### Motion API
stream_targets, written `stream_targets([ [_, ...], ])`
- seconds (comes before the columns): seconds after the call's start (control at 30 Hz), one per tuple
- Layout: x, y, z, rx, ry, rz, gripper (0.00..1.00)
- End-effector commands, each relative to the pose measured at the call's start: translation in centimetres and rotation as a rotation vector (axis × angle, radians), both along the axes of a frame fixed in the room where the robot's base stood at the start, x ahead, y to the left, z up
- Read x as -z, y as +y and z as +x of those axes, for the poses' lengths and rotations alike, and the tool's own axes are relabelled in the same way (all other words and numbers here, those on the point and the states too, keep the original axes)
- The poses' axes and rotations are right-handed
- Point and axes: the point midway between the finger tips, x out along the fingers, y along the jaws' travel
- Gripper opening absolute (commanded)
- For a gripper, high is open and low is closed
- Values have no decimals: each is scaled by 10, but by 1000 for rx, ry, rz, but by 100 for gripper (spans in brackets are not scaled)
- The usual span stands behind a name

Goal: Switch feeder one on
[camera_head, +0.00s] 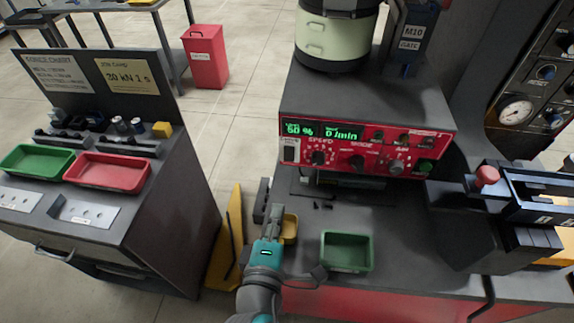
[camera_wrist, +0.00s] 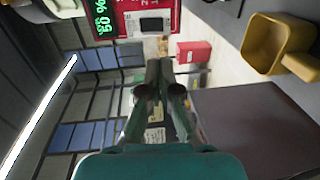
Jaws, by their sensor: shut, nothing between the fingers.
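The feeder's red control panel (camera_head: 365,150) faces me below the pale green bowl unit (camera_head: 335,38). Its lit green display (camera_head: 322,131) reads "60 %" and "0 /min". A dark rocker switch (camera_head: 289,151) on a white plate sits at the panel's left end. A speed knob (camera_head: 318,157), a mode knob (camera_head: 357,162) and a green button (camera_head: 424,166) lie to its right. My gripper (camera_head: 273,212) is shut and empty, in front of and below the rocker switch, apart from the panel. The wrist view shows the panel sideways, with the rocker switch (camera_wrist: 152,24) beyond the fingertips (camera_wrist: 160,68).
A yellow bin (camera_head: 289,228) is close beside my gripper, and a green tray (camera_head: 347,251) stands to its right. A red-topped button (camera_head: 487,176) and dark fixture stand at right. A cabinet with green (camera_head: 38,160) and red trays (camera_head: 107,172) is at left.

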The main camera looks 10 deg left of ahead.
Motion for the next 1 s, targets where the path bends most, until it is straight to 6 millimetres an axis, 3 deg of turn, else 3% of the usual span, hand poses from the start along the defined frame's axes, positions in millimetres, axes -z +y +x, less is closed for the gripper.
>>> stream_targets([
  [0.47, 1, -1, 9, 4, 0, -1, 0],
  [1.0, 12, -1, 102, 4, 0, 0, 0],
])
